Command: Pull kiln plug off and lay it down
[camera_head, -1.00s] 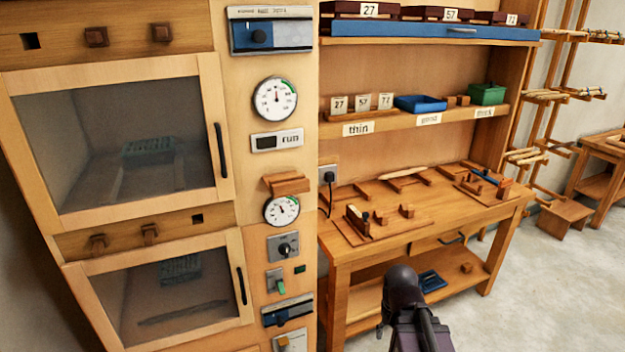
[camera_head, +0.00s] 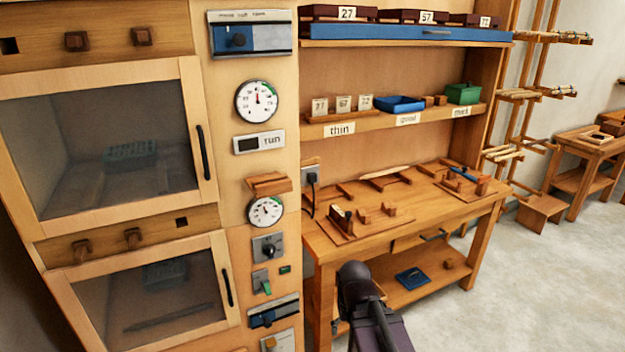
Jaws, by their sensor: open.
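Wooden square plugs sit on the front of the wooden kiln cabinet (camera_head: 220,300) at the left. Two are above the upper glass door, a left plug (camera_head: 77,41) and a right plug (camera_head: 142,36). Two more are below that door, a left plug (camera_head: 81,250) and a right plug (camera_head: 132,237). Dark square holes show beside both pairs. A black electrical plug (camera_head: 312,178) is in a wall socket right of the cabinet; I cannot tell which one is the kiln plug. My dark arm shows at the bottom centre, apart from all plugs. My gripper's fingertips are not visible.
The workbench (camera_head: 345,250) right of the cabinet carries wooden jigs, with some bare top between them. Its lower shelf holds a blue tray (camera_head: 412,279). Gauges and switches line the cabinet's right side. Open floor (camera_head: 530,290) lies at the right.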

